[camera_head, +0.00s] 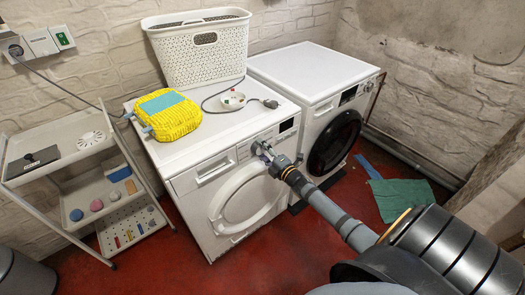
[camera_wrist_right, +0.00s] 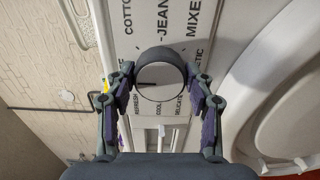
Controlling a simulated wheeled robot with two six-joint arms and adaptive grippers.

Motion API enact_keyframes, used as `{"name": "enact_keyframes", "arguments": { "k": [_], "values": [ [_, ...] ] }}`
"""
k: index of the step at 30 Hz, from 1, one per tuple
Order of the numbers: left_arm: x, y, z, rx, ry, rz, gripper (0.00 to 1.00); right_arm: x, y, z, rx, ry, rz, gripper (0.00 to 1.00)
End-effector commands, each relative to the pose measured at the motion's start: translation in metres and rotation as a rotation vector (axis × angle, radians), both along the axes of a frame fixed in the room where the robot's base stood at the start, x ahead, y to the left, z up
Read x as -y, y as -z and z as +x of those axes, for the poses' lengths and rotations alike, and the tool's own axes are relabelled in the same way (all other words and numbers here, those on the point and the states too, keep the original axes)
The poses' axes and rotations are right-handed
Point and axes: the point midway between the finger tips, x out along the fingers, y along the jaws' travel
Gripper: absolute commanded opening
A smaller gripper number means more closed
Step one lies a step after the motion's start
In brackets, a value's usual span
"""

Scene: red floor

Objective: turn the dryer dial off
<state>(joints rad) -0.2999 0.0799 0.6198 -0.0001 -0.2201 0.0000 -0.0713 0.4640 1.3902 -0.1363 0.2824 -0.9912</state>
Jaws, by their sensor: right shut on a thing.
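The dryer (camera_head: 237,205) is the left white machine, with a round door and a control panel along its upper front. Its dial (camera_wrist_right: 160,97) is a dark-rimmed knob with a pale face in the right wrist view. A dark mark on the face points left. Labels such as COTTON, JEANS, MIXED, DELICATE, COOL and REFRESH ring it. My right gripper (camera_head: 267,152) is at the panel, and its fingers (camera_wrist_right: 160,85) close on the dial from both sides. In the head view the gripper mostly hides the dial. My left gripper is not in view.
A second white machine (camera_head: 310,65) with a dark door stands to the right. A shelf cart (camera_head: 60,170) stands at left. Green cloth (camera_head: 400,197) lies on the floor.

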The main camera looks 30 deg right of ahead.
Motion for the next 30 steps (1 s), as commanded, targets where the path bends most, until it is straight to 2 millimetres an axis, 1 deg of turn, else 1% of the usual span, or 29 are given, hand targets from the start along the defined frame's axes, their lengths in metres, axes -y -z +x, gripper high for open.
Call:
{"name": "enact_keyframes", "arguments": {
  "k": [7,8,12,20,23,26,30],
  "values": [
    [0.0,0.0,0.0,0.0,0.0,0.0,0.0,0.0,0.001,0.0,-0.002,0.0,-0.003,0.22],
    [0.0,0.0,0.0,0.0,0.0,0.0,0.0,0.0,0.001,0.0,-0.002,0.0,-0.003,0.57],
    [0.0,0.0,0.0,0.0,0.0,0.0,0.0,0.0,0.001,0.0,-0.002,0.0,-0.002,0.76],
    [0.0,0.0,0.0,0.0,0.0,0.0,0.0,0.0,0.0,0.0,-0.001,0.0,-0.001,0.76],
    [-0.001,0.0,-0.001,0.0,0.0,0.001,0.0,0.0,0.001,-0.003,-0.001,-0.001,-0.002,0.76],
    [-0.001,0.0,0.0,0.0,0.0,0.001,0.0,0.001,0.002,-0.014,-0.003,-0.001,-0.003,0.76],
    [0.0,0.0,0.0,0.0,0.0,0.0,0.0,0.003,0.002,-0.041,-0.004,-0.003,-0.001,0.76]
  ]
}}
